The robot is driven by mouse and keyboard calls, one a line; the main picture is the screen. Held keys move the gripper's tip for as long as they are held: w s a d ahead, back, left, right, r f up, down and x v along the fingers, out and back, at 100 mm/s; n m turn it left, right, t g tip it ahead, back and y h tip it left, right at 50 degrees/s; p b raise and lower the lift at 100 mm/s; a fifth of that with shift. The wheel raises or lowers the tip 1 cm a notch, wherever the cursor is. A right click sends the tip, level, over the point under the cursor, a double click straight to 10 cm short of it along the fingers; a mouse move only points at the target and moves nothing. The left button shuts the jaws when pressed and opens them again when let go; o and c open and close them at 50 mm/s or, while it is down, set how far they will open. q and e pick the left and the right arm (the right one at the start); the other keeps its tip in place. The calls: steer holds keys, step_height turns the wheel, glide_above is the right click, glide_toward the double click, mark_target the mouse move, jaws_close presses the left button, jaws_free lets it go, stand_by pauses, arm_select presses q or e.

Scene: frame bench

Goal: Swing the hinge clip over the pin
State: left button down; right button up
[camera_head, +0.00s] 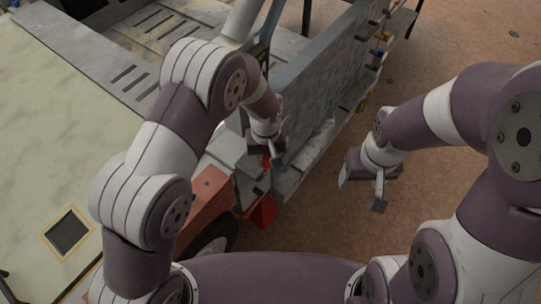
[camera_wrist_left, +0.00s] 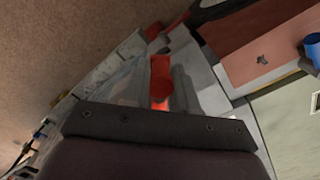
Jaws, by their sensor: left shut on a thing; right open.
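My left gripper (camera_head: 270,150) is at the near end of a grey panel on the frame. In the left wrist view it is shut on a red piece (camera_wrist_left: 160,75), which looks like the hinge clip. In the head view only a little of this red piece shows below the fingers. The fingers and wrist hide most of the area around it, and I cannot make out the pin. My right gripper (camera_head: 362,191) is open and empty, over the brown floor to the right of the frame.
The tall grey panel (camera_head: 325,85) stands right beside my left gripper. A red wedge-shaped part (camera_head: 262,212) sits below it, near a dark wheel (camera_head: 213,236). Coloured fittings (camera_head: 377,52) line the panel's far right side. The brown floor (camera_head: 440,190) around my right gripper is clear.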

arm_select(q)
steer(key=a+m, duration=0.1)
steer(key=m, duration=0.1)
steer(key=a+m, duration=0.1)
steer(key=m, duration=0.1)
steer(key=shift+r+m+b, duration=0.15)
steer(key=shift+m+b, duration=0.15)
steer(key=shift+b, duration=0.1)
steer(key=shift+w+a+m+b, duration=0.15)
steer(key=shift+a+m, duration=0.15)
steer(key=shift+m, duration=0.55)
steer(key=shift+w+a+m+b, duration=0.1)
steer(key=shift+a+m, duration=0.2)
steer(key=shift+m, duration=0.5)
steer(key=shift+w+a+m+b, duration=0.15)
steer(key=shift+a+m, duration=0.15)
steer(key=shift+m, duration=0.55)
steer(key=c, duration=1)
jaws_free()
steer(key=shift+o, duration=0.6)
steer(key=shift+s+a, duration=0.1)
steer(key=shift+s, duration=0.05)
